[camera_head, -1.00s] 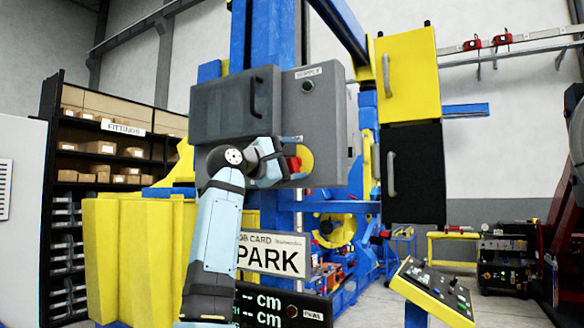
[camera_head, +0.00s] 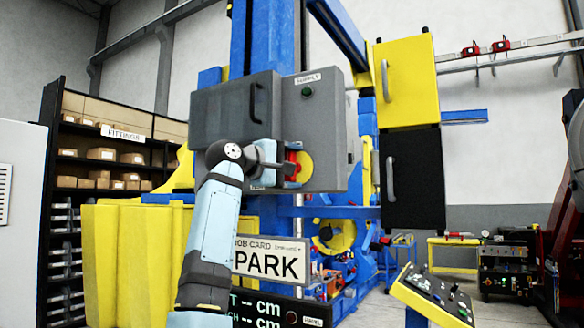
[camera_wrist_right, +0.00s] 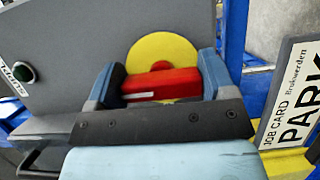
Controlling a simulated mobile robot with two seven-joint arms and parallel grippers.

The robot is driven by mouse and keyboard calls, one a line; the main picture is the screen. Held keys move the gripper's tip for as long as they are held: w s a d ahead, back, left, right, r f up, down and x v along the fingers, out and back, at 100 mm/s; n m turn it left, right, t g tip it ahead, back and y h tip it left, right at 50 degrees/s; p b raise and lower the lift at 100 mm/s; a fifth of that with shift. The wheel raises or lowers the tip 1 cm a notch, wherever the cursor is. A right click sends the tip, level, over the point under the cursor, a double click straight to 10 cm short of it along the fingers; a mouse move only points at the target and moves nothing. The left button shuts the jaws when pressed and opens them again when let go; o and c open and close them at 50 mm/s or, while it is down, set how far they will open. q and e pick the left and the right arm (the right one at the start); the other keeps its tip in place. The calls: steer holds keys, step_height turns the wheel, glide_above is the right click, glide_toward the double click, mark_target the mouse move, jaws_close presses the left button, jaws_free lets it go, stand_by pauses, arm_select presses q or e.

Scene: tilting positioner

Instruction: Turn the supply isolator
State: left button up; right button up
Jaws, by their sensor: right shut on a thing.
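The supply isolator is a red handle (camera_wrist_right: 160,86) on a round yellow plate (camera_wrist_right: 162,50), set on the front of a grey cabinet. In the head view the red handle (camera_head: 292,164) and yellow plate (camera_head: 305,167) show at the lower middle of the cabinet (camera_head: 325,135). My right gripper (camera_head: 292,168) reaches it from the left. In the right wrist view the gripper (camera_wrist_right: 160,82) has one finger at each end of the red bar and is shut on it. A pale line marks the bar's left half. My left gripper is not in view.
A green button (camera_head: 307,91) sits under the supply label above the handle. The grey cabinet door (camera_head: 225,105) stands left of it. A PARK job card (camera_head: 270,260) hangs below. A yellow control desk (camera_head: 435,295) stands at lower right.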

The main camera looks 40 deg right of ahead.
steer(key=o, duration=0.9)
steer(key=shift+a, duration=0.1)
steer(key=a, duration=0.4)
steer(key=w+a+b, duration=0.1)
steer(key=a, duration=0.8)
steer(key=shift+w+a, duration=0.25)
steer(key=shift+a, duration=0.05)
